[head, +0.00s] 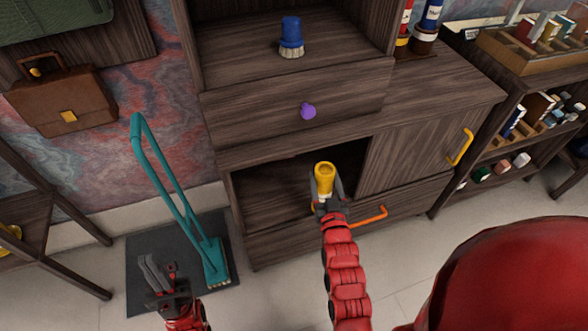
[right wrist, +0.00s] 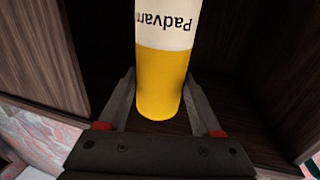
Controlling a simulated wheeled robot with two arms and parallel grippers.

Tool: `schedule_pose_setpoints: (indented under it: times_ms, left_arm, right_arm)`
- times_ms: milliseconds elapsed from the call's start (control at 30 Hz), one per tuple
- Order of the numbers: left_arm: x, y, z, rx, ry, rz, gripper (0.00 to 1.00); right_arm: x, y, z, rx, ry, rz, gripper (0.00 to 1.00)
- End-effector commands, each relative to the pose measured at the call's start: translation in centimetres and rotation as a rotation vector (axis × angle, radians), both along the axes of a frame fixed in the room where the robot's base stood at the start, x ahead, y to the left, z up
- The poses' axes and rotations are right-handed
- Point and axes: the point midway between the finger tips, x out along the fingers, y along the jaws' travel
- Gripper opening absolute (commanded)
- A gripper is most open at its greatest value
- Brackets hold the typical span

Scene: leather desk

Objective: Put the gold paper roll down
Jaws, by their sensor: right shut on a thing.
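The gold paper roll (head: 324,178) is a yellow cylinder at the open compartment of the dark wood cabinet. In the right wrist view the roll (right wrist: 163,85) shows a white band with dark lettering above its gold part. My right gripper (head: 325,192) is shut on the roll, with one finger on each side. The compartment's walls rise on both sides of it in the right wrist view. I cannot tell whether the roll touches the compartment floor (head: 270,189). My left gripper (head: 158,273) is low at the left, apart from the cabinet, with nothing seen in it.
A drawer with a purple knob (head: 308,111) is above the compartment, and one with an orange handle (head: 369,217) below. A closed door with a yellow handle (head: 460,147) is at right. A blue brush (head: 291,37) stands above. A teal handled tool (head: 170,180) stands near my left gripper.

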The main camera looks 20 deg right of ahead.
Motion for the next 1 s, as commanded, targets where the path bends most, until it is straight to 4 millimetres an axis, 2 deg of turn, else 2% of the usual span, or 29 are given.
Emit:
schedule_pose_setpoints:
  times_ms: [33, 200, 400, 567, 800, 1000]
  left_arm:
    - [0.0, 0.0, -0.2, 0.000, 0.000, 0.000, 0.00]
    - [0.0, 0.0, -0.7, 0.000, 0.000, 0.000, 0.00]
    - [0.0, 0.0, -1.1, 0.000, 0.000, 0.000, 0.00]
    - [0.0, 0.0, -1.3, 0.000, 0.000, 0.000, 0.00]
    - [0.0, 0.0, -2.1, 0.000, 0.000, 0.000, 0.00]
    - [0.0, 0.0, -1.9, 0.000, 0.000, 0.000, 0.00]
  right_arm:
    - [1.6, 0.7, 0.1, 0.005, -0.008, 0.002, 0.00]
    - [6.0, 2.8, -0.4, 0.004, -0.008, 0.002, 0.00]
    - [9.5, 4.3, -1.0, 0.002, 0.000, 0.001, 0.00]
    - [10.3, 4.7, -1.1, -0.001, -0.005, 0.001, 0.00]
    - [10.2, 4.7, -4.4, -0.001, -0.002, 0.001, 0.00]
    - [10.2, 4.7, -4.3, -0.001, -0.005, 0.000, 0.00]
